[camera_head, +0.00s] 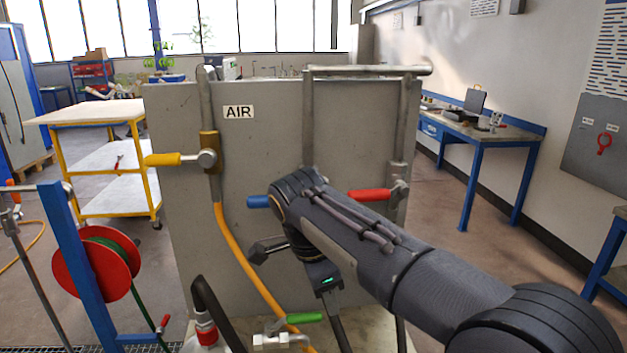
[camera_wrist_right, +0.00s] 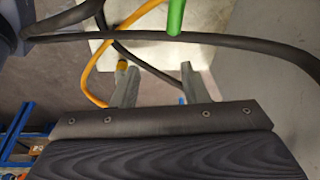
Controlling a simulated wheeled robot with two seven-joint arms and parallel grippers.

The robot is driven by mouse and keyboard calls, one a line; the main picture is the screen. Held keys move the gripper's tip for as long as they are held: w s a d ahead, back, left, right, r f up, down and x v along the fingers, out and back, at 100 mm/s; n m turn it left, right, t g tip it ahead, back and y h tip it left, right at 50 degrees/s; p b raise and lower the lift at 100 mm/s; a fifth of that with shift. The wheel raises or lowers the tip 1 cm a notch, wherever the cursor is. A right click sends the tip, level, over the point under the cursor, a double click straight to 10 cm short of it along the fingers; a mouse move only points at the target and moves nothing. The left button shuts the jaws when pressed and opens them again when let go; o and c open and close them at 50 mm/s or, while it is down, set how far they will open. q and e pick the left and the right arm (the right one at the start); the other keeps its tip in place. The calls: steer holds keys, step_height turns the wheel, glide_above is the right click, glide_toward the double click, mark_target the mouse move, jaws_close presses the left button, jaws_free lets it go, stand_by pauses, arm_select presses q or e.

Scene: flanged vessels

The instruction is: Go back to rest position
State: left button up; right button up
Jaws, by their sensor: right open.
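My right arm reaches in from the lower right in the head view and covers part of the grey panel (camera_head: 265,120). My right gripper (camera_head: 264,249) is partly hidden by its own wrist, in front of the panel below the blue valve handle (camera_head: 258,201). In the right wrist view the gripper (camera_wrist_right: 156,72) shows two separated fingers with nothing held between them. A green handle (camera_wrist_right: 176,17) and an orange hose (camera_wrist_right: 97,62) lie beyond the fingers. My left gripper is not in view.
Yellow (camera_head: 163,159), red (camera_head: 369,195) and green (camera_head: 305,317) valve handles sit around the arm. A red hose reel (camera_head: 78,272) on a blue frame stands at left. A blue workbench (camera_head: 480,133) stands along the right wall, with open floor before it.

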steer(key=s+d+f+n+y, duration=0.1)
steer(key=s+d+n+y, duration=0.2)
steer(key=s+d, duration=0.35)
steer(key=s+d+f+n+y, duration=0.1)
steer(key=s+d+n+y, duration=0.15)
steer(key=d, duration=0.75)
steer(key=s+d+f+n+t, duration=0.1)
steer(key=s+f+n+t, duration=0.1)
steer(key=s, duration=0.5)
steer(key=s+d+f+n+t, duration=0.2)
steer(key=s+f+n, duration=0.3)
steer(key=s, duration=0.3)
steer(key=shift+s+f+y, duration=0.25)
steer(key=shift+f+y, duration=0.1)
steer(key=shift+n, duration=0.25)
